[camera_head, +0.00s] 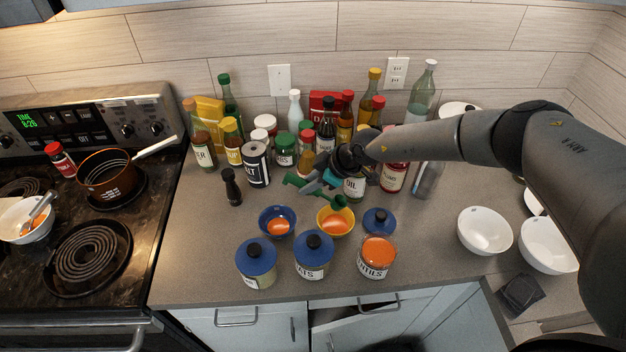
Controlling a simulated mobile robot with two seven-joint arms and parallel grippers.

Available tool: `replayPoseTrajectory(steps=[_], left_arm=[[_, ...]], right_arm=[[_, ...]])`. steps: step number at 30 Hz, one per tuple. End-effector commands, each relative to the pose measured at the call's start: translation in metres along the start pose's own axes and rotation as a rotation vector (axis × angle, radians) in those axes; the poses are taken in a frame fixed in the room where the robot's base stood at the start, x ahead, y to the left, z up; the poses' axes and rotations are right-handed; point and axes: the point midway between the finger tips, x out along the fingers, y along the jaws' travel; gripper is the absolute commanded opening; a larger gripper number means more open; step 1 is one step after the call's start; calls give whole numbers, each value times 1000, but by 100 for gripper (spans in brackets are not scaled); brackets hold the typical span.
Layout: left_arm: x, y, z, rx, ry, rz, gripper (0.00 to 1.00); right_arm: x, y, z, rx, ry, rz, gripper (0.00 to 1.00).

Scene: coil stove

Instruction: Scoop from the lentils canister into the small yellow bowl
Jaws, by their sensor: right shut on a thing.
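The lentils canister (376,268) stands open near the counter's front edge, with orange lentils at its top. Its blue lid (380,222) lies on the counter just behind it. The small yellow bowl (346,230) sits behind and left of the canister, with orange lentils in it. My right gripper (327,180) is shut on a green scoop (338,202), with the scoop's head at the yellow bowl's back rim or above it. I cannot tell whether they touch, or whether the scoop holds lentils. My left gripper is not in view.
A small blue bowl (270,215) with orange contents sits left of the yellow one. Two closed blue-lidded canisters (314,268) stand left of the lentils. Bottles and jars (285,150) crowd the back. White bowls (485,238) are at right. The stove (75,220) is at left.

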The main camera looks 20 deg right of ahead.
Motion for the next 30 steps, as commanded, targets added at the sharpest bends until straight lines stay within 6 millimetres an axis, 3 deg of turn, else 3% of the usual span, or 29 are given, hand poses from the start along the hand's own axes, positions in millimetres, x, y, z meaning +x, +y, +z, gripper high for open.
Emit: replayPoseTrajectory(steps=[14,21,30], left_arm=[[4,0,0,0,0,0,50],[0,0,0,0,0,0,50],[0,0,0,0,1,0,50]], right_arm=[[37,-5,-1,-66,-374,-3,0],[20,-2,-10,-63,-373,-4,0],[19,-2,-11,-61,-372,-5,0]])
